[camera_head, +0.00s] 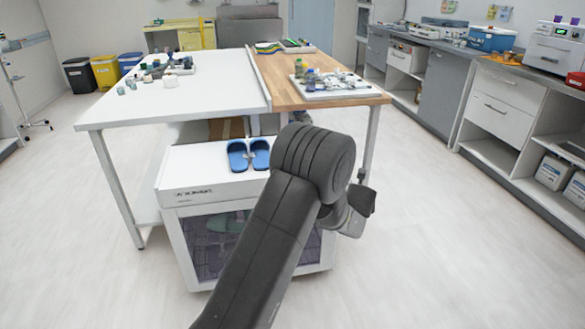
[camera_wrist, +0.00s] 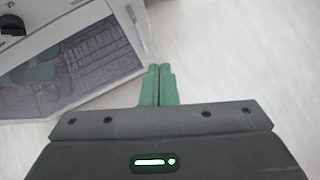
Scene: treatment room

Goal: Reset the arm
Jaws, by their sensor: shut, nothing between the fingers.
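My gripper shows in the wrist view (camera_wrist: 160,72), its two green fingers pressed together with nothing between them. It points down over bare pale floor, just right of the white cabinet with a dark glass front (camera_wrist: 75,65). In the head view my dark arm rises from the bottom centre and bends over at its top joint. The fingers are hidden behind the arm there.
The white cabinet (camera_head: 178,197) stands close ahead, with blue slippers (camera_head: 237,156) on top. Behind it is a table with a white top (camera_head: 205,95) and a wooden top (camera_head: 290,95), holding trays and small items. Counters (camera_head: 497,97) line the right. Floor at right (camera_head: 440,240) is clear.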

